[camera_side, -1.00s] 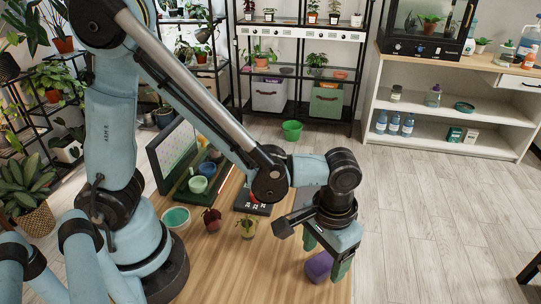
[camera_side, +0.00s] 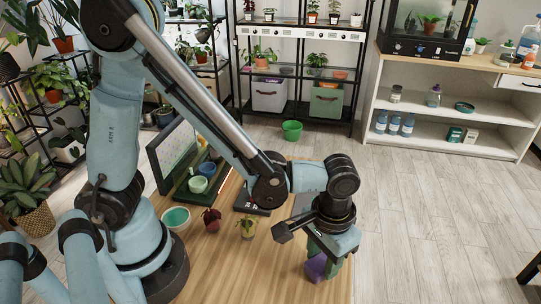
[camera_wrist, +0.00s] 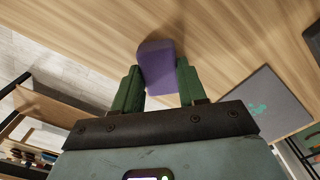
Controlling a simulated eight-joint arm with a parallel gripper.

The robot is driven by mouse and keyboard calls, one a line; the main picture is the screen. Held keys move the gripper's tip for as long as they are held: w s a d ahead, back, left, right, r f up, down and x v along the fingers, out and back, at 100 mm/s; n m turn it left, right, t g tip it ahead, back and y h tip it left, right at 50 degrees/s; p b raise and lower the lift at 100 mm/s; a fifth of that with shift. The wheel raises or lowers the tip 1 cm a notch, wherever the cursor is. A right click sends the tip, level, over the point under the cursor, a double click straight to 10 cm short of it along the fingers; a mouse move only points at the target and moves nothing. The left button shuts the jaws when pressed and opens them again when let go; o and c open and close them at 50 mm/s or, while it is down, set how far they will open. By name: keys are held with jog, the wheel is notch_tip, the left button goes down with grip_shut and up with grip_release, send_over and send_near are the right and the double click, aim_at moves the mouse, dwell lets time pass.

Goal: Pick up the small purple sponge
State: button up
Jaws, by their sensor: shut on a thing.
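The small purple sponge (camera_side: 317,267) is at the front right of the wooden table, partly hidden by my gripper in the side view. My gripper (camera_side: 328,262) points down over it with its green fingers around it. In the wrist view the sponge (camera_wrist: 157,66) sits between the two green fingers of my gripper (camera_wrist: 158,84), and its far end sticks out past the fingertips. The fingers are shut on it. I cannot tell whether the sponge touches the table.
Two small potted plants (camera_side: 248,227) stand on the table left of my gripper. A teal bowl (camera_side: 176,217) and a dark stand with cups (camera_side: 197,184) are further left. A grey flat panel (camera_wrist: 258,107) lies at the right in the wrist view.

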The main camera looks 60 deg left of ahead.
aim_at(322, 263)
jog(key=shift+r, duration=0.1)
jog(key=shift+r, duration=0.75)
notch_tip(322, 263, up, 3)
jog(key=shift+s+f, duration=0.1)
jog(key=shift+s, duration=0.05)
jog(key=s+d+r, duration=0.5)
jog(key=s+r, duration=0.1)
jog(key=s, duration=0.4)
jog(key=shift+d+r, duration=0.3)
jog(key=shift+d, duration=0.05)
